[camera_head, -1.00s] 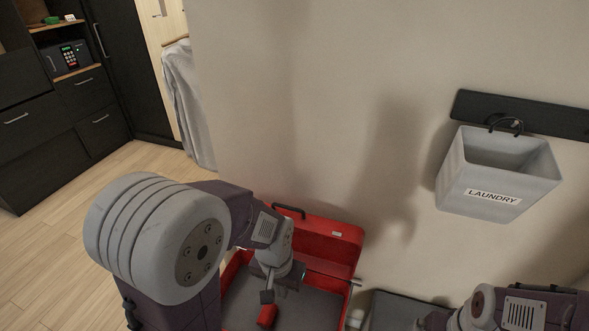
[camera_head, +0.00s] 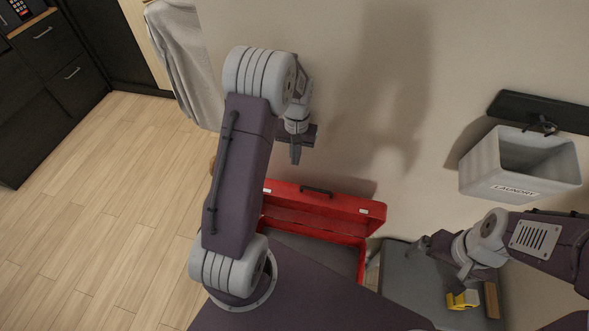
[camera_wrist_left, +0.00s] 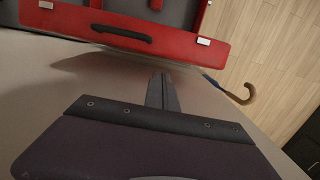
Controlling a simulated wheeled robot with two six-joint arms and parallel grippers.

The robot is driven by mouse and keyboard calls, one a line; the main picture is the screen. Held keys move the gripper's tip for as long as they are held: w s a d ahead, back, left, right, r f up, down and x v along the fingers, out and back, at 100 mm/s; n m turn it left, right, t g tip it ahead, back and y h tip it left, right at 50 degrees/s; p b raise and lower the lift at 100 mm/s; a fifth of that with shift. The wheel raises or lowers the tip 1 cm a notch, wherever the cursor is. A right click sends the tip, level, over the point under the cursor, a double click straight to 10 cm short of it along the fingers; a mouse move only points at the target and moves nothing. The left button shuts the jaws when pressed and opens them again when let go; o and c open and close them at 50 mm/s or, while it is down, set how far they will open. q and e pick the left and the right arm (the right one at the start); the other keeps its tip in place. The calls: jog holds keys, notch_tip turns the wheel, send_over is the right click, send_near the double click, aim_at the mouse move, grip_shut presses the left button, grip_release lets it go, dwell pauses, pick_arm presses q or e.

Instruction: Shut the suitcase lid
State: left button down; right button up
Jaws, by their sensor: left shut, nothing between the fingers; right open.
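The red suitcase (camera_head: 365,262) stands open, its dark interior partly hidden by my left arm. Its red lid (camera_head: 345,207) is raised at the back, by the wall, with a black handle (camera_head: 317,191) on its edge. The left wrist view also shows the lid's outer edge (camera_wrist_left: 185,47) and handle (camera_wrist_left: 121,36). My left gripper (camera_head: 296,157) is shut and empty, between the lid and the wall in the picture, apart from the lid; its fingertips (camera_wrist_left: 162,78) point toward the lid edge. My right gripper (camera_head: 441,266) is open, over the grey bench to the right.
A yellow object (camera_head: 463,299) and a brown block (camera_head: 491,299) are on the grey bench (camera_head: 405,275). A laundry bin (camera_head: 520,165) hangs on the wall. A curved brown handle (camera_wrist_left: 241,97) shows beside the suitcase. The wooden floor (camera_head: 120,200) at left is clear.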

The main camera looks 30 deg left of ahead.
pick_arm(q)
notch_tip(320, 180, down, 10)
jog(key=p, duration=0.1)
jog(key=shift+s+a+f+p, duration=0.15)
jog(key=shift+s+p, duration=0.1)
jog(key=shift+p, duration=0.05)
dwell(0.3)
